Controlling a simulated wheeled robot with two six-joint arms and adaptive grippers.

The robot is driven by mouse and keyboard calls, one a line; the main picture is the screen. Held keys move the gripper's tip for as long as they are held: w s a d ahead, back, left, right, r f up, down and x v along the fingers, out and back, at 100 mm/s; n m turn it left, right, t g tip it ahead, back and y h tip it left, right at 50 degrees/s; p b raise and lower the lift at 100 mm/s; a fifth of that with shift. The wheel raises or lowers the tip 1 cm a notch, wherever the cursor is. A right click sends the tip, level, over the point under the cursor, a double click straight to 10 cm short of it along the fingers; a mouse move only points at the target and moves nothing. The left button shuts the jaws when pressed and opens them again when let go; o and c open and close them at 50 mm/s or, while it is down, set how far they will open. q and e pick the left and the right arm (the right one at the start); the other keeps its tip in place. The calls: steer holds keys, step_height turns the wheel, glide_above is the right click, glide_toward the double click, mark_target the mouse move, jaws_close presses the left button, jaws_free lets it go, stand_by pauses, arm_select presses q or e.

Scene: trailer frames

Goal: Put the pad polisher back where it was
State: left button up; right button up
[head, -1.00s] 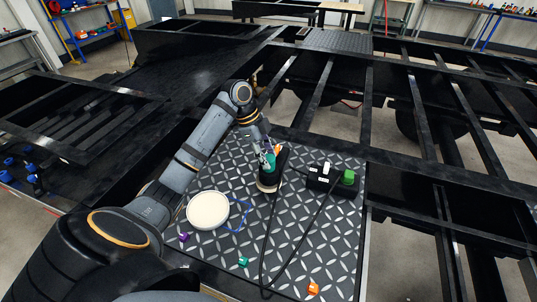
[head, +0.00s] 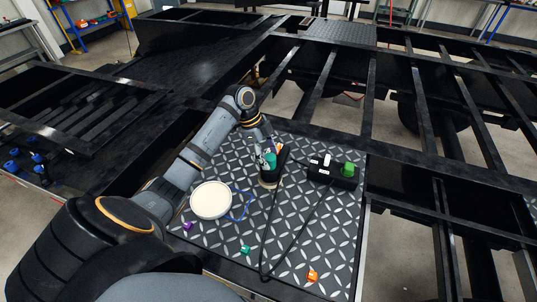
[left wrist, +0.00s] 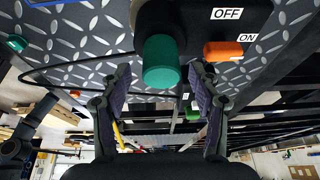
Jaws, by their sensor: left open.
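The pad polisher (head: 270,176) stands on the diamond-plate panel, dark with a teal handle and an orange part on top. In the left wrist view its rounded teal handle (left wrist: 161,62) shows close up, beside an orange switch (left wrist: 223,50) and OFF and ON labels. My left gripper (head: 266,150) is at the polisher's top. In the wrist view the open fingers of this left gripper (left wrist: 160,82) are on either side of the teal handle, with gaps visible. Whether they touch it cannot be told in the head view. My right gripper is not in view.
A round cream pad (head: 211,200) lies left of the polisher, by a blue loop (head: 240,205). A black power strip (head: 333,176) with a green plug is right. A black cable crosses the panel (head: 310,245). Small purple, green and orange pieces lie near its front. Dark frame beams surround it.

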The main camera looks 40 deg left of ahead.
arm_select(q)
steer(key=shift+a+r, duration=0.2)
steer(key=shift+r, duration=0.2)
steer(key=b+v, duration=0.1)
steer(key=v, duration=1)
steer(key=shift+s, duration=0.1)
